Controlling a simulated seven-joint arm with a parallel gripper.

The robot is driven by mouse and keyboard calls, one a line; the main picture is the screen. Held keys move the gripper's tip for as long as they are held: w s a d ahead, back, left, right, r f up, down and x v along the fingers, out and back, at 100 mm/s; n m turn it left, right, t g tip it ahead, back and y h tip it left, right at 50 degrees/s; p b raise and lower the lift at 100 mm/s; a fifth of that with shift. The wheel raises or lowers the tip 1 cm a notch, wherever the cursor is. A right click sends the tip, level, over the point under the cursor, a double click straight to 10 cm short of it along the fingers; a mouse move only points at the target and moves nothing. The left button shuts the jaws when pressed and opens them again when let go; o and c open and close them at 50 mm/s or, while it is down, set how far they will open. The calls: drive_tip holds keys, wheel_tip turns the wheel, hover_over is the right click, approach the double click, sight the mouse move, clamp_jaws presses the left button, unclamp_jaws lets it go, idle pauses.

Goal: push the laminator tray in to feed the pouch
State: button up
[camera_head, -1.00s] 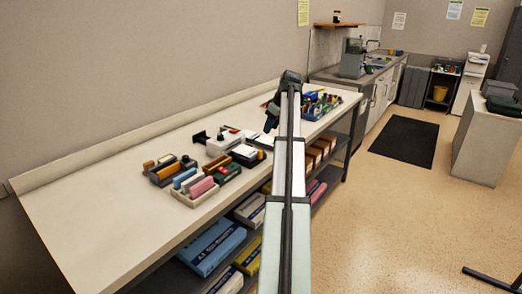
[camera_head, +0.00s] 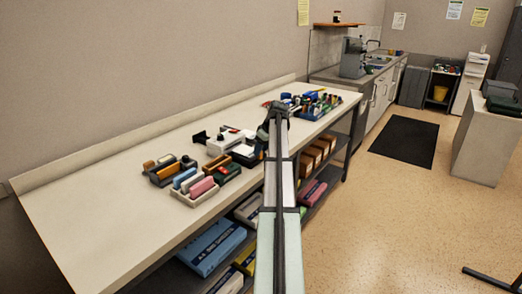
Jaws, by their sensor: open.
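A white boxy machine (camera_head: 220,144), which looks like the laminator, stands on the long bench among other items. A small black upright piece (camera_head: 200,137) is at its left end. I cannot tell which part is its tray, and I cannot make out a pouch.
Trays of coloured items (camera_head: 195,186) stand left of the machine on the bench (camera_head: 105,200). A dark-and-white item (camera_head: 243,153) sits close to its right front. A rack of small coloured things (camera_head: 313,106) is at the far right end. The bench's left end is clear.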

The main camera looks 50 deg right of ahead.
drive_tip(key=shift+w+f, duration=0.15)
drive_tip(key=shift+f, duration=0.2)
clamp_jaws()
idle(0.3)
